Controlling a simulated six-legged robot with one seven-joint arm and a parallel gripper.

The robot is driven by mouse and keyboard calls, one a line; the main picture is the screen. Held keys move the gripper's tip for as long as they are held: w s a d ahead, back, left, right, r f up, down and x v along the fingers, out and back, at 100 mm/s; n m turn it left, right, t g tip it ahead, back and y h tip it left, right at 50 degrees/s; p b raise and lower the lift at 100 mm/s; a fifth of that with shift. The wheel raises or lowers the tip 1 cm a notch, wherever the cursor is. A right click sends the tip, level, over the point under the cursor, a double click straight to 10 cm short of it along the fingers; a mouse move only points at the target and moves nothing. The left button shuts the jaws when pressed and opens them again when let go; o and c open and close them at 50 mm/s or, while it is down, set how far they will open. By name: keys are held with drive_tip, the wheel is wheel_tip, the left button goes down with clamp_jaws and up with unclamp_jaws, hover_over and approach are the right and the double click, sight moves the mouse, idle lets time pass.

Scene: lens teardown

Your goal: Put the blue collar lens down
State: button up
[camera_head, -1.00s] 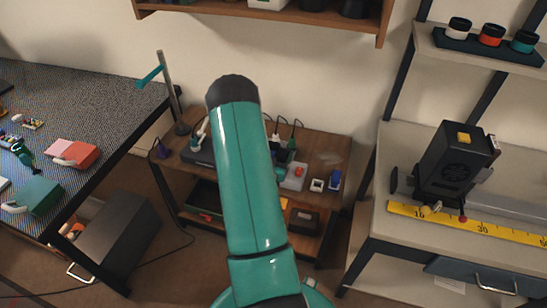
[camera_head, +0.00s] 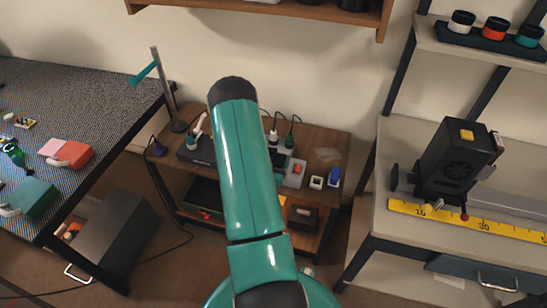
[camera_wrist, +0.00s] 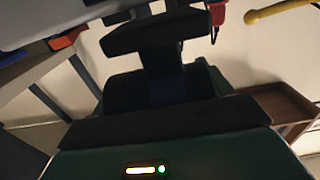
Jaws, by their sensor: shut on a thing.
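In the wrist view my gripper (camera_wrist: 158,78) shows as black jaw parts above a green housing with a lit strip. It is shut on a dark, rounded body with a faint bluish band (camera_wrist: 166,91), which I take to be the blue collar lens. It is in deep shadow and partly hidden by the jaws. In the head view my teal arm rises in the middle, and neither the gripper nor the held lens shows. A dark tray (camera_head: 480,41) on the upper right shelf holds lenses with white (camera_head: 462,21), orange (camera_head: 494,28) and teal (camera_head: 528,35) collars.
A black machine (camera_head: 453,160) and yellow ruler (camera_head: 459,218) occupy the right bench. The low wooden table (camera_head: 322,143) behind my arm holds plugs, small boxes and a blue item (camera_head: 334,177). A dark-topped workbench (camera_head: 95,95) is at left. A red part (camera_wrist: 217,13) hangs near the jaws.

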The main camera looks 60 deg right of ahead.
drive_tip(key=shift+f, duration=0.35)
drive_tip(key=o, duration=1.4)
drive_tip(key=shift+r, duration=0.55)
drive_tip(key=a, duration=0.4)
drive_tip(key=s+a, duration=0.1)
drive_tip(key=a, duration=0.3)
drive_tip(key=s+a, duration=0.1)
drive_tip(key=a, duration=0.3)
drive_tip(key=shift+f, duration=0.1)
drive_tip(key=shift+d, duration=0.1)
